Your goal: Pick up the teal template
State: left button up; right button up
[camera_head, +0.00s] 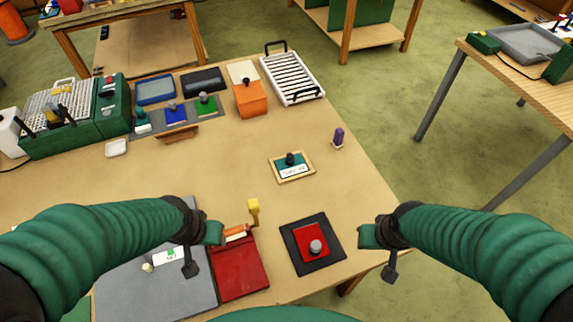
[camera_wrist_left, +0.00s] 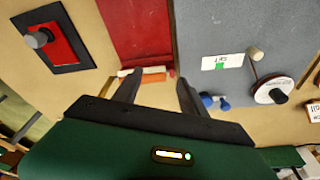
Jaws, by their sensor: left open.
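A teal template (camera_head: 291,162) with a dark knob and a white label lies in a shallow wooden-rimmed tray (camera_head: 278,178) right of the table's middle. A smaller teal piece (camera_head: 141,117) with a white front stands in the grey rack at the back left. My left gripper (camera_head: 205,252) is over the grey mat's edge near the red board, well in front of both teal pieces. In the left wrist view its two fingers (camera_wrist_left: 157,92) are apart with nothing between them. My right gripper (camera_head: 380,250) is at the table's right front edge; its finger opening is not clear.
A red block with a grey knob (camera_head: 312,240) sits on a black square (camera_head: 290,245). A red board (camera_head: 240,275), yellow-topped tool (camera_head: 253,207) and grey mat (camera_head: 125,285) lie in front. A purple piece (camera_head: 339,137) stands right of the tray. The table's middle is clear.

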aim_at(292, 165)
jog(key=i+l+z, duration=0.2)
jog(key=l, duration=0.2)
jog(key=l+z, duration=0.2)
jog(key=l, duration=0.2)
jog(key=i+l+z, duration=0.2)
jog(key=l, duration=0.15)
